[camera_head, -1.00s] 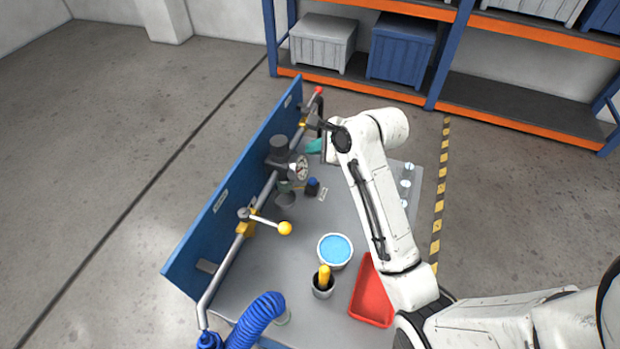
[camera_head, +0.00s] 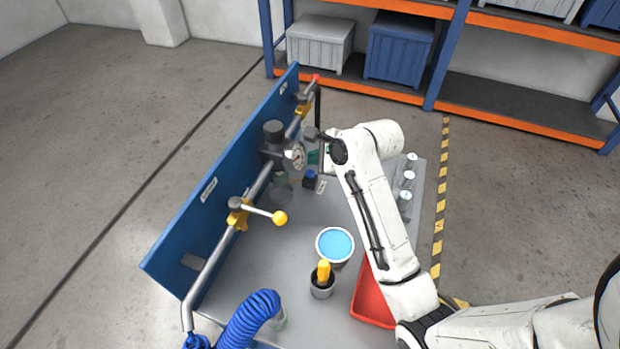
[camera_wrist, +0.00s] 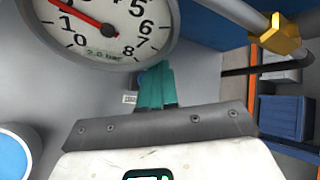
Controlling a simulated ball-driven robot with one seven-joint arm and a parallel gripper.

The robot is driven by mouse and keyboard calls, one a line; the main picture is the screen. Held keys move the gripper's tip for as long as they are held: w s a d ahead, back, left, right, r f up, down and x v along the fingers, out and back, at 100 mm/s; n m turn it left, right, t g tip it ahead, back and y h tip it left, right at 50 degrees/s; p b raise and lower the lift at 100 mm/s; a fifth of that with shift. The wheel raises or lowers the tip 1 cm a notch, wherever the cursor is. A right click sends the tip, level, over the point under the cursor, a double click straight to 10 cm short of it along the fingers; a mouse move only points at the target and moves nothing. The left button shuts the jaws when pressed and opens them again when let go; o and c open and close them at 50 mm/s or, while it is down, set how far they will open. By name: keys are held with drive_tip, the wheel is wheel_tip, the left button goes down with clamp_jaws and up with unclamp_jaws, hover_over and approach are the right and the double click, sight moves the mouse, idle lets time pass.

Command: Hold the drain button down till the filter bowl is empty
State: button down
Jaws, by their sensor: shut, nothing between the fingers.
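A blue button (camera_head: 310,175) on a dark base stands on the bench, beside a small white label (camera_head: 321,187). The clear filter bowl (camera_head: 283,191) hangs under the grey regulator (camera_head: 273,141) with its round gauge (camera_head: 296,157); its fill level is too small to tell. In the wrist view the gripper (camera_wrist: 156,86) is shut and empty, with the label (camera_wrist: 129,99) left of the fingers.
A pipe with a yellow-knobbed lever (camera_head: 279,218) runs along the blue panel (camera_head: 215,195). A bucket of blue liquid (camera_head: 335,245), a dark cup with a yellow handle (camera_head: 322,283) and a red tray (camera_head: 371,303) stand nearer. Several small cylinders line the right edge.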

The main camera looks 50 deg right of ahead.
sight(313, 174)
drive_tip(key=shift+f, duration=0.75)
drive_tip(key=shift+f, duration=0.15)
idle(1.4)
drive_tip(key=shift+f, duration=0.25)
drive_tip(key=shift+f, duration=0.6)
idle(0.8)
idle(3.1)
drive_tip(key=shift+r+p, duration=1.05)
drive_tip(key=shift+p, duration=0.45)
